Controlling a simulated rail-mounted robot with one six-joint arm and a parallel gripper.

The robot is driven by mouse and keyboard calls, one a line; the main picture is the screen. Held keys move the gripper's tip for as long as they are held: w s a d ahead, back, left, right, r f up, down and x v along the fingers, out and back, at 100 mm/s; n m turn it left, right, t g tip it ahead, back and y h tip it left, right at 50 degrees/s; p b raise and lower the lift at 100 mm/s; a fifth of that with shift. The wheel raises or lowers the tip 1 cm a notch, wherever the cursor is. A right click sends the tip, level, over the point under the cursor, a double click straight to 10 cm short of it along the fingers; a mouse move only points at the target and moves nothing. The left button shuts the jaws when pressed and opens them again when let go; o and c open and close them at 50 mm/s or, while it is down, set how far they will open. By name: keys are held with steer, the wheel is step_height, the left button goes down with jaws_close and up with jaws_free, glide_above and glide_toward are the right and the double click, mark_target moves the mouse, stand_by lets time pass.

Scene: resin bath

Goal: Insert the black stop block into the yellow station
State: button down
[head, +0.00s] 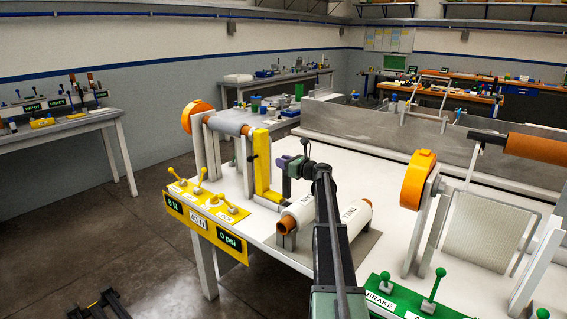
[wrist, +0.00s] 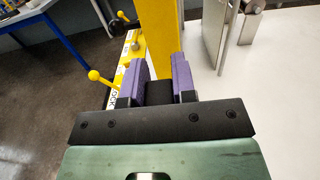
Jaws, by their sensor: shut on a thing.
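My gripper (head: 285,162) is at the middle of the head view, just right of the upright yellow station (head: 262,168) and a little apart from it. Its purple fingers are shut on the black stop block (wrist: 159,93), seen between them in the wrist view. In the head view a dark upright piece hangs below the fingers, probably the same block. The yellow station also shows in the wrist view (wrist: 160,40), straight ahead beyond the fingers. The fingers hide part of the block.
White rolls (head: 350,212) lie on a grey plate on the white table, right of the station. A yellow lever panel (head: 205,210) is at the table's left edge. An orange-ended roller (head: 228,126) stands behind the station. A green lever panel (head: 415,305) is at front right.

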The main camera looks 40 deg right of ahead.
mark_target(287, 180)
steer(key=shift+f+b, duration=0.65)
steer(key=shift+f, duration=0.45)
steer(key=shift+f+b, duration=0.6)
stand_by(0.5)
steer(key=shift+r+p, duration=0.4)
steer(key=shift+f, duration=0.2)
stand_by(1.4)
steer(key=shift+r, duration=0.15)
steer(key=shift+f+b, duration=0.35)
steer(key=shift+b, duration=0.05)
stand_by(1.2)
steer(key=shift+r, duration=0.2)
